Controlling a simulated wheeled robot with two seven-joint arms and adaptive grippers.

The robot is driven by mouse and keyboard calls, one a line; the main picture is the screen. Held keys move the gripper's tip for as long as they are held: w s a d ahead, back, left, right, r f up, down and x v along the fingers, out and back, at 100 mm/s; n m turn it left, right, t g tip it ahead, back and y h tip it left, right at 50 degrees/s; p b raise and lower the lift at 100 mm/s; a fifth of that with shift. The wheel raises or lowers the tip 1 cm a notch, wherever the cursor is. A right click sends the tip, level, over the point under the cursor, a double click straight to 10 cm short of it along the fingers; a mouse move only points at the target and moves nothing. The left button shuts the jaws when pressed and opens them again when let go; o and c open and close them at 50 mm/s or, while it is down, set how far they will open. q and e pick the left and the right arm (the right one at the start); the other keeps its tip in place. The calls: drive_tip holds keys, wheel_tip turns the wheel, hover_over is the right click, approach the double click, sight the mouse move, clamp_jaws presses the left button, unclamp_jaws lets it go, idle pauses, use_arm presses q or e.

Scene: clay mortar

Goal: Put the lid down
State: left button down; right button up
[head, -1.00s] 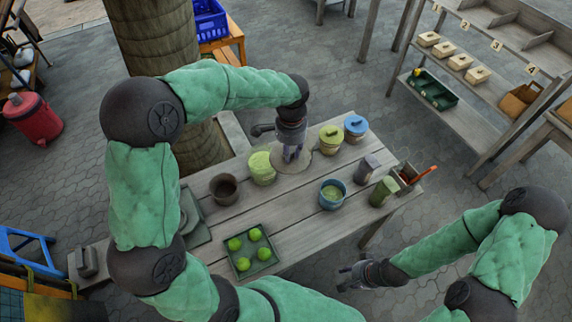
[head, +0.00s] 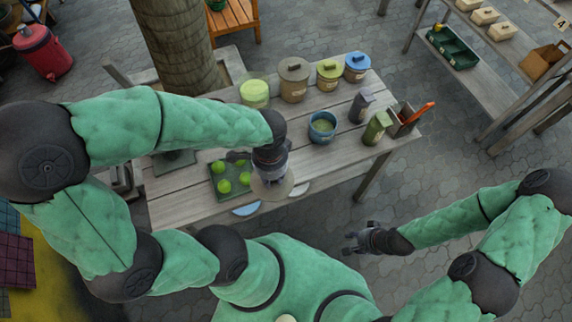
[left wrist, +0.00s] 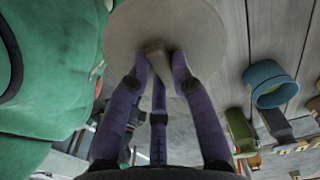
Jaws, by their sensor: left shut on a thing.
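My left gripper (head: 270,180) is shut on the knob of a round, flat, beige lid (left wrist: 190,20). The lid also shows under the fingers in the head view (head: 284,186), near the front edge of the wooden table (head: 190,208). In the left wrist view the purple fingers close around its knob (left wrist: 158,58). I cannot tell whether the lid touches the table. My right gripper (head: 356,240) is empty and its fingers look spread, off the table's front side.
A green tray of green balls (head: 228,180) lies just left of the lid. A blue half-disc (head: 247,209) and a white one (head: 300,189) lie at the front edge. Light green (head: 254,95), brown (head: 293,82), yellow-green (head: 328,76) and blue jars (head: 357,68) stand behind. A blue cup (head: 321,127) stands right.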

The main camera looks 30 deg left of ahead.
use_arm(q)
drive_tip(key=w+a+f+b, duration=0.1)
drive_tip(key=w+f, duration=0.2)
drive_tip(key=w, duration=0.1)
drive_tip(key=w+a+f+b, duration=0.2)
drive_tip(key=w+f, duration=0.1)
drive_tip(key=w, duration=0.1)
drive_tip(key=w+a+f+b, duration=0.1)
drive_tip(key=w+f+b, duration=0.1)
drive_tip(key=w+f, duration=0.1)
drive_tip(key=shift+w+a, duration=0.15)
drive_tip(key=shift+w, duration=0.5)
drive_tip(key=shift+w+f, duration=0.15)
drive_tip(key=shift+f, duration=0.2)
drive_tip(key=shift+w+a+f+b, duration=0.15)
drive_tip(key=shift+f+b, duration=0.65)
drive_tip(key=shift+f, duration=0.85)
drive_tip(key=shift+f, duration=0.2)
drive_tip(key=c, duration=1.1)
unclamp_jaws()
drive_tip(key=shift+r, duration=0.1)
